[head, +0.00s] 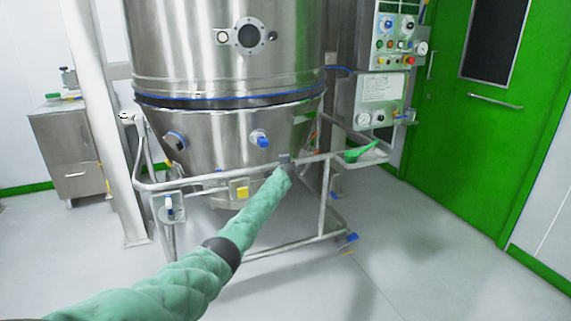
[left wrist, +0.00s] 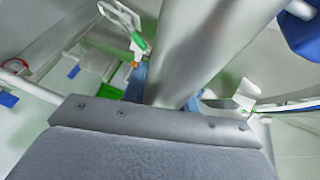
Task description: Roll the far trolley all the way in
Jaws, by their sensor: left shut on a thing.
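The trolley (head: 325,205) is a tubular steel frame on wheels with blue parts, carrying a conical steel bowl (head: 215,135). The bowl stands under the big steel vessel (head: 205,50), with a dark, blue-edged band between them. I cannot tell whether they touch. My left gripper (head: 286,163), at the end of the green-sleeved arm, is shut on the trolley's front rail (head: 213,178), right of the yellow tag. The fingers are small and partly hidden by the arm. In the left wrist view, a grey block fills the bottom and a pale bar (left wrist: 205,45) crosses behind it. My right gripper is out of view.
A white post (head: 105,120) and steel cabinet (head: 72,150) are at left. The green door (head: 465,125) is at right. The floor at front right is clear.

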